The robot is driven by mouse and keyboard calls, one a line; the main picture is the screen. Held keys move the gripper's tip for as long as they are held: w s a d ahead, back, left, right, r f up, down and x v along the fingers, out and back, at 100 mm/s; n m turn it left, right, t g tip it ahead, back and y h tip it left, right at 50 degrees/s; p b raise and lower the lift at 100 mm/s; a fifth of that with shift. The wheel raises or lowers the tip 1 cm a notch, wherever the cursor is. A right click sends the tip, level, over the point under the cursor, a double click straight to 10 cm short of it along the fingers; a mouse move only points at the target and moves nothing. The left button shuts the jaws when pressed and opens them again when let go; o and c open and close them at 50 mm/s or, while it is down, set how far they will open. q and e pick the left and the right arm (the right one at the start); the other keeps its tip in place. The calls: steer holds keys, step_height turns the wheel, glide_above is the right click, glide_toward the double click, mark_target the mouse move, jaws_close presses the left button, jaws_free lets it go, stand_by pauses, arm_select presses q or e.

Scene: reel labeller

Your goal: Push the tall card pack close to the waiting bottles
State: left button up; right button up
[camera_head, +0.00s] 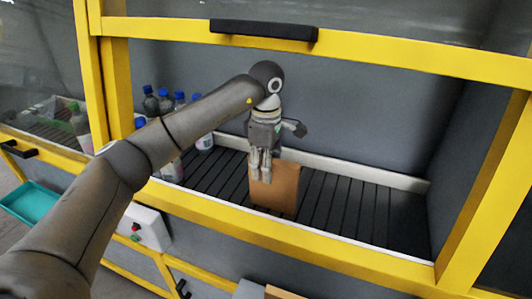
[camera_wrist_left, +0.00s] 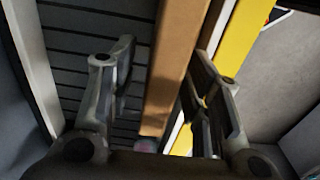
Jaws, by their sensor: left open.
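The tall card pack (camera_head: 277,188) is a brown upright box on the dark slatted bed inside the yellow-framed machine. My left gripper (camera_head: 262,178) points down at the pack's upper part, with its fingers in front of the pack's left half in the head view. In the left wrist view, the brown pack (camera_wrist_left: 170,75) lies between the two open fingers of my left gripper (camera_wrist_left: 165,90); contact cannot be told. The waiting bottles (camera_head: 205,142), clear with blue caps, stand in a group at the left end of the bed, partly hidden behind my left arm. My right gripper is not in view.
A pale rail (camera_head: 350,172) runs along the back of the slatted bed (camera_head: 345,212). The yellow frame (camera_head: 300,243) edges the front, and a black handle (camera_head: 263,30) sits above. The bed right of the pack is clear. A teal tray (camera_head: 33,203) is outside at left.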

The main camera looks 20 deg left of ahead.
mark_target(273, 186)
arm_select(q)
steer(key=shift+f+p, duration=0.5)
steer(key=shift+f, duration=1.6)
jaws_close()
